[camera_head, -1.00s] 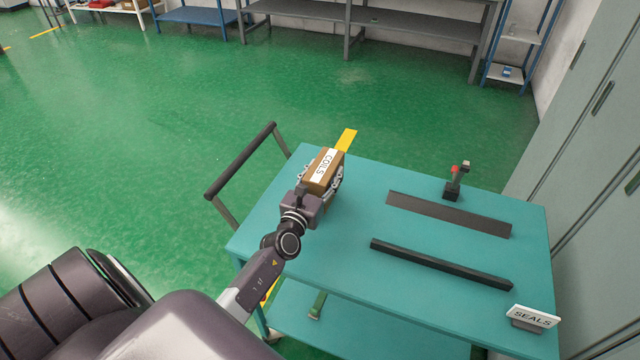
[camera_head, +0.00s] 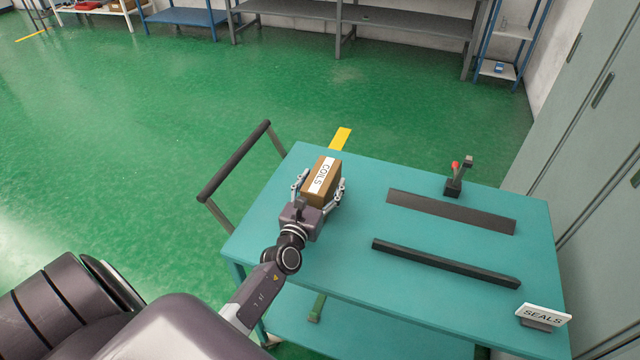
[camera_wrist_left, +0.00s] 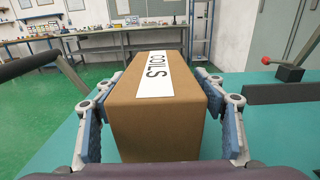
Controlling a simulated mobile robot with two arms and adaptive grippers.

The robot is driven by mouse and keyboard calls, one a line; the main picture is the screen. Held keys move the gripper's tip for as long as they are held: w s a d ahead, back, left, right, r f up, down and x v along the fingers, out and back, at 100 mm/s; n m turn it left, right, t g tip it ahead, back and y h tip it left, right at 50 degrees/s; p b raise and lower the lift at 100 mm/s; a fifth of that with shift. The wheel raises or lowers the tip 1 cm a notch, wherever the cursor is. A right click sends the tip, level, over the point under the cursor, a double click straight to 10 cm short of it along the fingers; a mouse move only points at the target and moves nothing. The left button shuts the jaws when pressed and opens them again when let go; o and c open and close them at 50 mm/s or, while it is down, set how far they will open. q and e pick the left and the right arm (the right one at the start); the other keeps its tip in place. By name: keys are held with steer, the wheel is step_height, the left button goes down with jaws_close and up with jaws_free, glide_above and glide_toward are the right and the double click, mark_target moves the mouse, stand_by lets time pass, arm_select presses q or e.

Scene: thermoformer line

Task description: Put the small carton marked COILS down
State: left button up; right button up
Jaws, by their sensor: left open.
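The small brown carton marked COILS (camera_head: 321,181) stands on the teal cart top (camera_head: 350,245), near its back left corner. In the left wrist view the carton (camera_wrist_left: 155,125) fills the middle, with its white label on top. My left gripper (camera_head: 319,188) is open around it, one finger on each side. In the wrist view there is a gap between the carton and the left finger, and the right finger is close beside it. The carton's underside is hidden. My right gripper is not in view.
Two dark strips, a flat one (camera_head: 450,212) and a narrow one (camera_head: 445,263), lie right of the carton. A small device with a red knob (camera_head: 456,178) stands at the back right, a SEALS sign (camera_head: 543,315) at the front right. The cart's handle (camera_head: 235,160) is at left.

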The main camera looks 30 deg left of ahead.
mark_target(313, 201)
arm_select(q)
steer(key=b+v, duration=0.1)
steer(key=v, duration=1.1)
steer(key=shift+r, duration=0.1)
